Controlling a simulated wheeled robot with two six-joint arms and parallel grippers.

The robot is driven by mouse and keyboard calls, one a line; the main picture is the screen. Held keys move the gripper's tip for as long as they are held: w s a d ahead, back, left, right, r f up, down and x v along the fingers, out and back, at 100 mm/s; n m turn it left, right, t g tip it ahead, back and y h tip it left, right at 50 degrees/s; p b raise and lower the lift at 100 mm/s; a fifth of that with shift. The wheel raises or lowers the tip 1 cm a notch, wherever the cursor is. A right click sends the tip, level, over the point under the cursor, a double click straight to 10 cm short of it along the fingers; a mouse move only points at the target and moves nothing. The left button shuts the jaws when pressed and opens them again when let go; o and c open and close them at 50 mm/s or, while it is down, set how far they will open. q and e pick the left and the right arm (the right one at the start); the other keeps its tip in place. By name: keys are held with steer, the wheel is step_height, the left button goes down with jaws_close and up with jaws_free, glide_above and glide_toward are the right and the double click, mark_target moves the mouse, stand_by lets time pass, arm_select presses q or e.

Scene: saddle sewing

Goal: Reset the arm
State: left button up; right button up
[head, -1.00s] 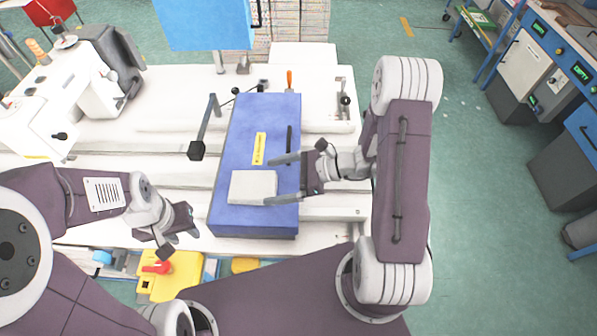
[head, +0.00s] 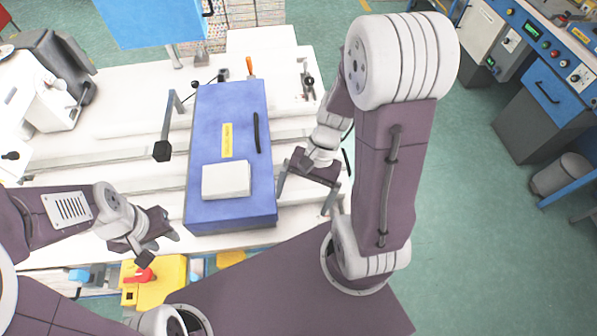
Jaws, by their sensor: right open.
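My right gripper (head: 303,198) is open and empty, just right of the blue box-shaped machine block (head: 232,120) on the white table. Its two fingers are spread and point down toward the front of the table. My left gripper (head: 163,247) is at the lower left, above the table's front edge. Its fingers look apart, with nothing between them. A light grey pad (head: 226,180) lies on the front part of the blue block, clear of both grippers.
A yellow box with a red knob (head: 150,283) sits below my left gripper. A black-ended lever (head: 163,150) stands left of the blue block. A white sewing machine (head: 50,105) is at the far left. Open green floor (head: 465,200) lies to the right.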

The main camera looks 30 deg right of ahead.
steer(key=w+n+t+h, duration=0.1)
steer(key=n, duration=0.1)
steer(key=w+d+r+n+t+h, duration=0.1)
steer(key=n, duration=0.2)
steer(key=w+n+t+h, duration=0.1)
steer(key=n+h, duration=0.1)
steer(key=n, duration=0.1)
steer(key=shift+w+d+r, duration=0.25)
steer(key=shift+w+d, duration=0.1)
steer(key=shift+s, duration=0.1)
stand_by(0.3)
